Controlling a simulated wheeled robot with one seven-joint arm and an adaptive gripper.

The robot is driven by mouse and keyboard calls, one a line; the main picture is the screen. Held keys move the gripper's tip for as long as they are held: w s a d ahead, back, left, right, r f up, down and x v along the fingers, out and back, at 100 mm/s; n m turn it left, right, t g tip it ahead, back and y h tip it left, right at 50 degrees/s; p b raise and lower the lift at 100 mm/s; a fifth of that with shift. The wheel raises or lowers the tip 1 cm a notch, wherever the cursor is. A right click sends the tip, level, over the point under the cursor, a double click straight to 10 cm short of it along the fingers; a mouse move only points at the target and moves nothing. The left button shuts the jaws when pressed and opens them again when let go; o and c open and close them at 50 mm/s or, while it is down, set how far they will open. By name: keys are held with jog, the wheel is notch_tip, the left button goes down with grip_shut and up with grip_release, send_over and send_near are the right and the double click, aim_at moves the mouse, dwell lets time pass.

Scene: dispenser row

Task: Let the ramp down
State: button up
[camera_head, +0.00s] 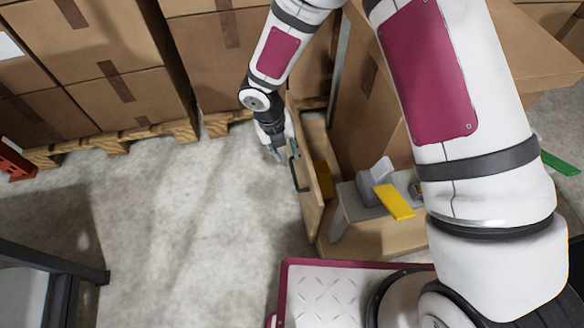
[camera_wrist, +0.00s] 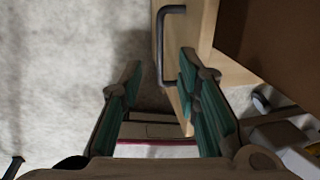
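A light wooden panel (camera_head: 309,200) with a dark bar handle (camera_head: 295,174) stands on edge beside a brown box; it looks like the ramp, though I cannot be sure. My gripper (camera_head: 284,152) is at the panel's far end, close to the handle. In the wrist view, my gripper (camera_wrist: 161,72) is open with its teal-lined fingers apart. The handle (camera_wrist: 161,45) shows ahead of the gap between the fingertips, nearer the right finger, and the panel (camera_wrist: 200,30) runs behind it. Nothing is held. Whether a finger touches the panel is unclear.
Stacked cartons (camera_head: 110,60) on a wooden pallet (camera_head: 115,140) stand behind. A yellow flap (camera_head: 394,201) and grey parts sit right of the panel. A dark-framed stand (camera_head: 50,285) is at the lower left. The concrete floor (camera_head: 185,215) left of the panel is clear.

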aim_at(292, 170)
jog(key=f+b, duration=0.1)
jog(key=f, duration=0.2)
jog(key=d+f+b, duration=0.1)
jog(key=f, duration=0.1)
jog(key=f+b, duration=0.1)
jog(key=f, duration=0.2)
jog(key=shift+w+d+f, duration=0.2)
jog(key=shift+d+f, duration=0.1)
jog(key=shift+f, duration=0.05)
jog(key=shift+c, duration=0.2)
grip_shut()
